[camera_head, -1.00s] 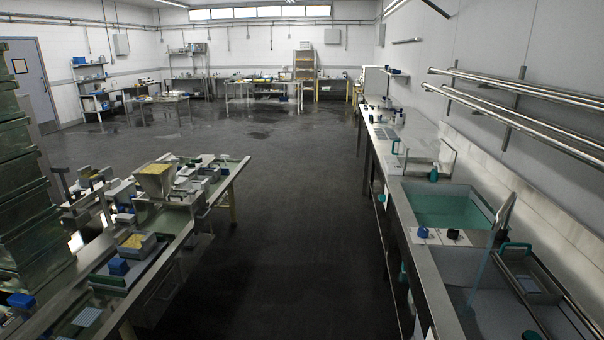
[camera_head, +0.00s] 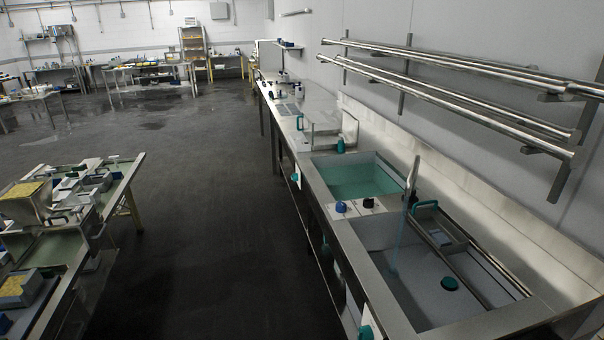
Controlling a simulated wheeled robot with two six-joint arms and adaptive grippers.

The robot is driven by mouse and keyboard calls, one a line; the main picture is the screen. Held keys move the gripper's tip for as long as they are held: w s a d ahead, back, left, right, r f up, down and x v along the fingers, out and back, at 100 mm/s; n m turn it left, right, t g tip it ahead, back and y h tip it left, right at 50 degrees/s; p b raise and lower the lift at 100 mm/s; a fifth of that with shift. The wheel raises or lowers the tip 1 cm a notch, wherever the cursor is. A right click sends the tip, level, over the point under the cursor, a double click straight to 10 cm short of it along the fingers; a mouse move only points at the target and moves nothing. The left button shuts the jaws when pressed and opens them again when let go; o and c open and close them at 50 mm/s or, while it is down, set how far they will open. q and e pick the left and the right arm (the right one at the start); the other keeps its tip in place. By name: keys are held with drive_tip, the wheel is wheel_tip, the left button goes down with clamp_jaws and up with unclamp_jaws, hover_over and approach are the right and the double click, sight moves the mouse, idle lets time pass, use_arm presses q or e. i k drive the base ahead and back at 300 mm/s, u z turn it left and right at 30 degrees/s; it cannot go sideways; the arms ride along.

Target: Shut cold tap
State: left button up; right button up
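A blue tap knob (camera_head: 341,206), apparently the cold tap, sits on the light strip between the two sink basins on the right. A dark knob (camera_head: 368,203) sits beside it. A tall metal spout (camera_head: 412,178) rises behind the knobs. A pale blue stream of water (camera_head: 395,242) runs down from it into the near basin. Neither of my grippers is in view.
The far basin (camera_head: 355,177) looks green inside. The near basin (camera_head: 425,284) has a dark green round piece (camera_head: 450,284) in it. Metal rails (camera_head: 450,65) hang on the wall above. A cluttered table (camera_head: 133,180) stands at left. Dark floor (camera_head: 215,215) between is clear.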

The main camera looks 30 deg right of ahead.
sight(341, 206)
drive_tip(key=u, duration=0.25)
drive_tip(key=i, duration=1.5)
drive_tip(key=z, duration=0.45)
drive_tip(key=i, duration=1)
drive_tip(key=z, duration=1.4)
drive_tip(key=i, duration=0.7)
drive_tip(key=z, duration=0.55)
